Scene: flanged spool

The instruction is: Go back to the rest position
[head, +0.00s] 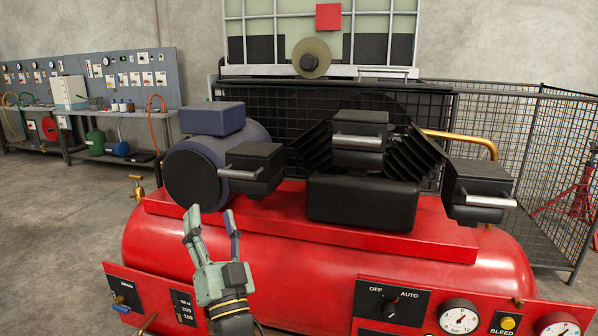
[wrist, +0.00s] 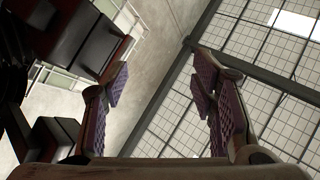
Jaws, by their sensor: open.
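My gripper (head: 212,222) points upward in front of the red compressor, in the lower middle of the head view. Its two fingers are apart with nothing between them. In the wrist view, its purple ridged finger pads (wrist: 160,92) are spread wide, with wall and roof behind them. A round tan disc with a dark centre (head: 311,58), possibly the flanged spool, shows in front of the pale frame behind the compressor. It is well away from my gripper; what holds it up I cannot tell.
The red compressor (head: 300,270) carries a blue-black motor (head: 200,175) and black pump blocks (head: 362,203), close to my gripper. Black mesh fencing (head: 500,125) stands behind and right. A workbench (head: 120,112) is at the far left. Bare floor (head: 50,230) lies left of the compressor.

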